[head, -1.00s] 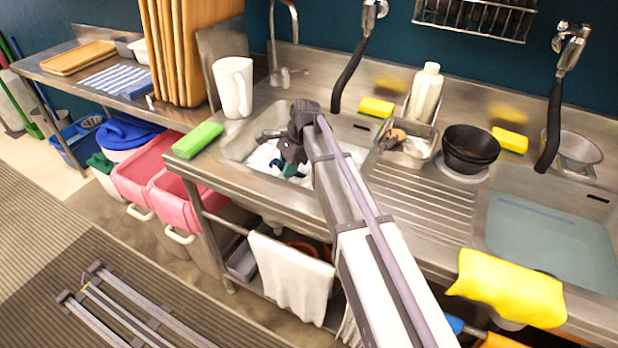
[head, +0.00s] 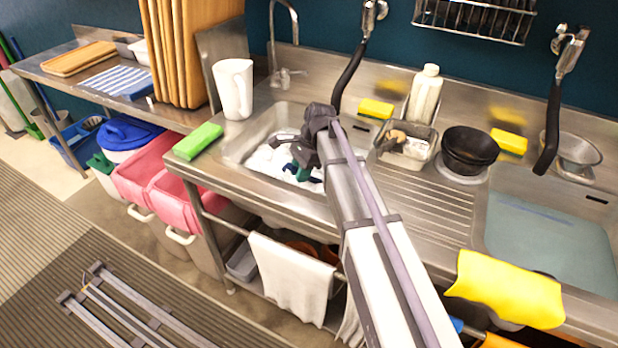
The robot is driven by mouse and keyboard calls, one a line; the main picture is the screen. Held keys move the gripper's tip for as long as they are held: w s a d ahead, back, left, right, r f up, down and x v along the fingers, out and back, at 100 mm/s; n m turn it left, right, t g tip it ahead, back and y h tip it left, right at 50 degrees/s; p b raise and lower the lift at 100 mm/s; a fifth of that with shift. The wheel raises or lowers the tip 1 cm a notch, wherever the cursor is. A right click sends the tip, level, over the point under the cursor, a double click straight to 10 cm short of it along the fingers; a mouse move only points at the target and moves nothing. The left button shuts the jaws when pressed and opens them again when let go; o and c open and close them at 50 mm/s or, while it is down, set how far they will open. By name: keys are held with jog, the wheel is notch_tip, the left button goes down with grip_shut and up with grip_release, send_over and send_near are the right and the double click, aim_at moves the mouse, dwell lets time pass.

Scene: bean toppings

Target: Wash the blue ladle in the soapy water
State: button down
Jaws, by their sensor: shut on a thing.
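The left sink (head: 236,150) holds white, foamy soapy water (head: 264,160). My gripper (head: 301,168) is low in this sink, just over the foam at its right side, and partly covered by my own arm. It is shut on a small dark blue and teal piece (head: 316,180), which I take to be the blue ladle. Most of the ladle is hidden by the foam, the gripper and the arm, so I cannot tell how deep its bowl sits.
A green sponge (head: 198,141) and a white pitcher (head: 233,88) stand left of the sink. A faucet (head: 274,45) and black-handled sprayer (head: 350,78) rise behind. A metal container (head: 407,158), soap bottle (head: 425,93) and dark bowls (head: 470,148) stand to the right.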

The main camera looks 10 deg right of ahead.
notch_tip(320, 180, up, 18)
jog(key=p, duration=1.7)
jog(key=shift+r, duration=0.1)
